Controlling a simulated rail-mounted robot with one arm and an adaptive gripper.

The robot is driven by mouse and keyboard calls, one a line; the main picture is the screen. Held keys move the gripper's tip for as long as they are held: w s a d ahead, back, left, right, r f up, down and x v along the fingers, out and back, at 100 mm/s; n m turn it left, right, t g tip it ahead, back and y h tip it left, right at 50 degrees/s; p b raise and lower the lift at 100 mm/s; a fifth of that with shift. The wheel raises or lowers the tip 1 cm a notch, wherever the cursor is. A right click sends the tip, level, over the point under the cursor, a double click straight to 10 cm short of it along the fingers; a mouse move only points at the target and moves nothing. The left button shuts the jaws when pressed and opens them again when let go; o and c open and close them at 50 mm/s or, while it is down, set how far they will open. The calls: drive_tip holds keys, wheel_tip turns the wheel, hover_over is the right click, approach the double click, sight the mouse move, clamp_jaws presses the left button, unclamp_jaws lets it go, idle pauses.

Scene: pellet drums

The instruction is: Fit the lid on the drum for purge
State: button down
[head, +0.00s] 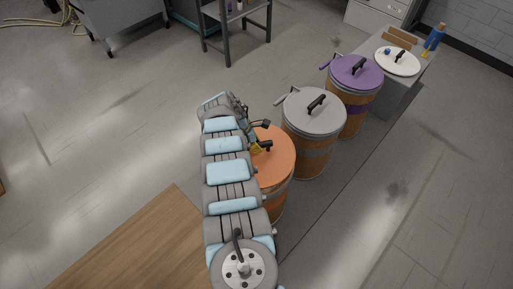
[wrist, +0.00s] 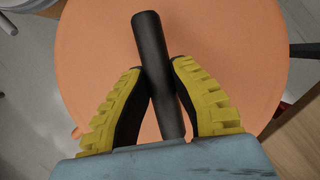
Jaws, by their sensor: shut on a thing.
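My gripper (head: 259,147) is over the near drum (head: 278,202), with its yellow-padded fingers on the black handle of an orange lid (head: 281,150). In the wrist view the gripper (wrist: 158,75) is shut on the dark bar handle (wrist: 152,50), a finger on each side. The orange lid (wrist: 220,32) fills most of that view. In the head view the lid lies over the drum top; my arm hides its left side, and I cannot tell whether it is fully seated. A white lid (head: 397,62) with a black handle lies on the grey bench at the far right.
A grey-lidded drum (head: 314,112) and a purple-lidded drum (head: 356,72) stand in a row behind the near drum, each with a lever at its left. A blue bottle (head: 433,40) and a wooden block (head: 399,35) are on the bench (head: 399,92). A wooden surface (head: 130,245) lies left.

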drive_tip(key=shift+f, duration=0.1)
drive_tip(key=shift+f+b, duration=2.5)
drive_tip(key=shift+b, duration=0.05)
drive_tip(key=shift+w+f+b, duration=0.1)
drive_tip(key=shift+f+b, duration=0.5)
drive_tip(key=shift+b, duration=0.45)
drive_tip(key=shift+c, duration=2.1)
unclamp_jaws()
drive_tip(key=shift+r, duration=0.15)
